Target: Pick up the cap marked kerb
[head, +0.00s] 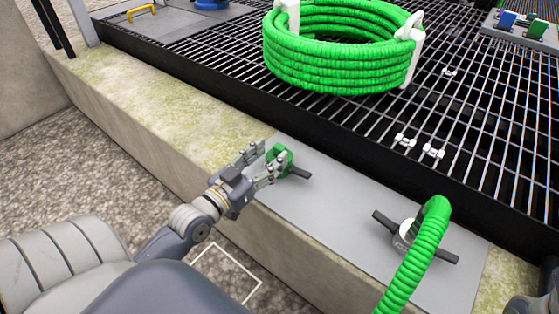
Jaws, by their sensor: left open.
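A green cap (284,153) with a dark lever sits on the grey plate (335,200) on the concrete kerb. Any marking on it is too small to read. My left gripper (270,160) is open at the cap, with its fingers close to the cap's left side and partly hiding it. I cannot tell whether they touch it. My right gripper is not in view.
A green ribbed hose (418,255) joins a coupling with dark levers (407,233) on the right of the plate. A coiled green hose (340,60) lies on the black grating (470,120). Blue and green fittings (520,24) stand at far right. The kerb's left stretch (150,100) is clear.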

